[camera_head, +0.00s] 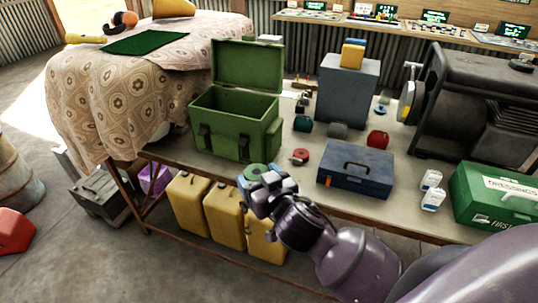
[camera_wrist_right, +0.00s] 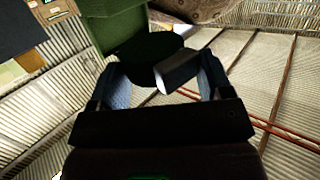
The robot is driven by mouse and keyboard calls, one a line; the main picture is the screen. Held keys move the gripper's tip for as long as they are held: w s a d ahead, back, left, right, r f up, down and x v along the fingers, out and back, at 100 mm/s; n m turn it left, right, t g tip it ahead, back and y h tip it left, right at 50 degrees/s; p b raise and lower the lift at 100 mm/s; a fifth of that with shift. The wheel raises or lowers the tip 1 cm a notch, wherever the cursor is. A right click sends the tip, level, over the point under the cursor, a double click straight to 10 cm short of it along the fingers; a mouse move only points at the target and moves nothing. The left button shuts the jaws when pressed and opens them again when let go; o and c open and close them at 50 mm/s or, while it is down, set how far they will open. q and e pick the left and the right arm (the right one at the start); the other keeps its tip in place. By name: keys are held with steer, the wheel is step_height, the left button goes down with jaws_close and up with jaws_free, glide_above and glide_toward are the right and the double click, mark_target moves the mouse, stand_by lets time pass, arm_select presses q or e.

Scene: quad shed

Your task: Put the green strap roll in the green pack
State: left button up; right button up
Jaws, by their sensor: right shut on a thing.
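The green pack (camera_head: 222,136) is a box standing on the table with its lid (camera_head: 246,66) raised, so it is open at the top. It also shows at the top of the right wrist view (camera_wrist_right: 112,27). My right gripper (camera_head: 258,185) is in front of the pack, near the table's front edge. It is shut on the green strap roll (camera_head: 255,171), which shows just beyond the fingers, low in front of the pack's right part. In the right wrist view the roll (camera_wrist_right: 150,48) is dark and partly hidden. My left gripper is not in view.
A blue toolbox (camera_head: 355,170), a red tape roll (camera_head: 300,157) and a grey box (camera_head: 347,91) stand right of the pack. A green first-aid case (camera_head: 497,196) is at the far right. Yellow cans (camera_head: 188,203) stand under the table. A patterned cloth (camera_head: 110,100) covers the left table.

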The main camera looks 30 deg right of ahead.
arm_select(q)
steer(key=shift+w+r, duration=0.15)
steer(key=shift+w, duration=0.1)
arm_select(e)
steer(key=w+d, duration=0.6)
steer(key=d, duration=0.3)
steer(key=w+d+r+h, duration=0.1)
steer(key=w+d, duration=0.4)
steer(key=d, duration=0.3)
steer(key=shift+w+d+m, duration=0.4)
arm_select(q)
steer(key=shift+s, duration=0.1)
